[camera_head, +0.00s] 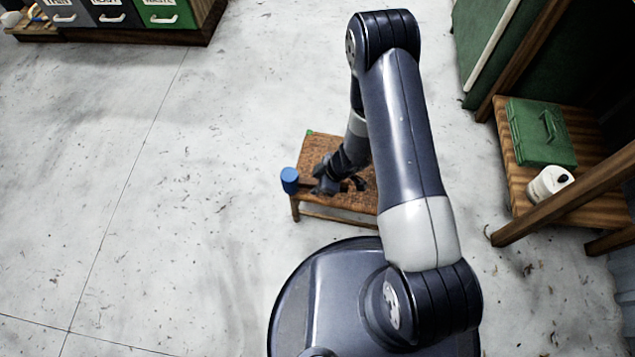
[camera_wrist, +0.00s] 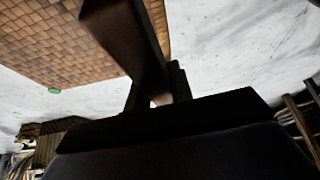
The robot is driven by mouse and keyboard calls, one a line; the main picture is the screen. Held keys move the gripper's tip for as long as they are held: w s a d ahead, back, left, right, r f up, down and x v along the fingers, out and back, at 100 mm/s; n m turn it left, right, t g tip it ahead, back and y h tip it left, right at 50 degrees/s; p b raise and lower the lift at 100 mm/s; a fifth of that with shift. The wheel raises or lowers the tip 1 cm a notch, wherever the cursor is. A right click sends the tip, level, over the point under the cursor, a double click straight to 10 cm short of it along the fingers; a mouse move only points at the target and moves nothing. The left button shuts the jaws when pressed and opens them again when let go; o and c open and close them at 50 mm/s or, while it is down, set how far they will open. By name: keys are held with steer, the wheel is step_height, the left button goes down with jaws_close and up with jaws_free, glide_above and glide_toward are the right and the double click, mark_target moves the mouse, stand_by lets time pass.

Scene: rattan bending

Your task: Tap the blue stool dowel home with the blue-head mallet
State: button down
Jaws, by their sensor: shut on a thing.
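The low stool (camera_head: 315,150) has a brown woven seat and a wooden frame. The mallet's blue head (camera_head: 290,180) is over or beside the stool's front-left corner; I cannot tell whether it touches. My gripper (camera_head: 326,184) is shut on the mallet's handle, close above the seat. In the wrist view the dark brown handle (camera_wrist: 125,40) runs up from between my gripper's fingers (camera_wrist: 157,92), and the woven seat (camera_wrist: 60,45) fills the upper left. A small green dowel top (camera_head: 309,132) marks the stool's back-left corner. No blue dowel can be made out.
A striped wooden bench (camera_head: 595,208) at the right holds a green case (camera_head: 540,132) and a white spool (camera_head: 549,184). Labelled bins (camera_head: 168,14) stand at the back left. The pale floor (camera_head: 130,190) left of the stool is clear.

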step_height(320, 180, down, 4)
steer(key=shift+r+b, duration=0.25)
steer(key=shift+b, duration=0.6)
steer(key=shift+r, duration=0.35)
steer(key=shift+r+p, duration=0.1)
steer(key=shift+p, duration=0.3)
step_height(320, 180, up, 4)
steer(key=p, duration=0.4)
steer(key=shift+f, duration=0.35)
steer(key=shift+f, duration=0.1)
steer(key=shift+f+b, duration=0.3)
steer(key=shift+f, duration=0.1)
